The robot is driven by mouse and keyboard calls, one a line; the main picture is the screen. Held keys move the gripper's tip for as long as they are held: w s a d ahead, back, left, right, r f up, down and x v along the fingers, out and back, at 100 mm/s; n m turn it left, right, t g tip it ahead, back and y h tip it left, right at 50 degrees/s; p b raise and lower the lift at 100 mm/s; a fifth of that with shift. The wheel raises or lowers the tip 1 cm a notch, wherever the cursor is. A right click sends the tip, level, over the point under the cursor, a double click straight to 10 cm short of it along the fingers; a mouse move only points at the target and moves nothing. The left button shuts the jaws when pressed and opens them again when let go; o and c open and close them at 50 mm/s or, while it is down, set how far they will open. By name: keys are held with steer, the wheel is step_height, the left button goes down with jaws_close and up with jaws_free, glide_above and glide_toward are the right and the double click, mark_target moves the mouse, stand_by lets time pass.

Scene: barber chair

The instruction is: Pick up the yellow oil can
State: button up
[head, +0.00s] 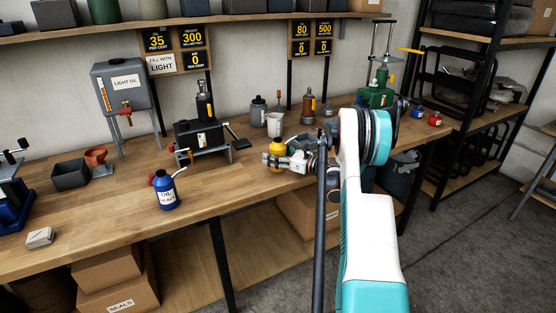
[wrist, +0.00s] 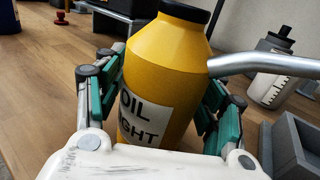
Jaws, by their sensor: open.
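The yellow oil can (wrist: 165,55) stands upright on the wooden bench, with a dark cap and a white label reading "OIL" and partly "LIGHT". It also shows in the head view (head: 276,149), partly covered by my gripper. My gripper (wrist: 163,105) is open, with one green-padded finger on each side of the can's body. The can is between the fingers; I cannot tell whether either pad touches it. In the head view my gripper (head: 290,160) reaches in from the right at bench height. The can's lower part is hidden behind my gripper's white body in the wrist view.
A grey box (wrist: 292,145) and a pale bottle (wrist: 275,75) stand to the right. A blue oil can (head: 166,190) is on the bench front.

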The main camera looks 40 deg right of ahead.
steer(key=x, duration=0.2)
steer(key=shift+w+a, duration=0.15)
steer(key=shift+w, duration=0.15)
jaws_close()
stand_by(0.8)
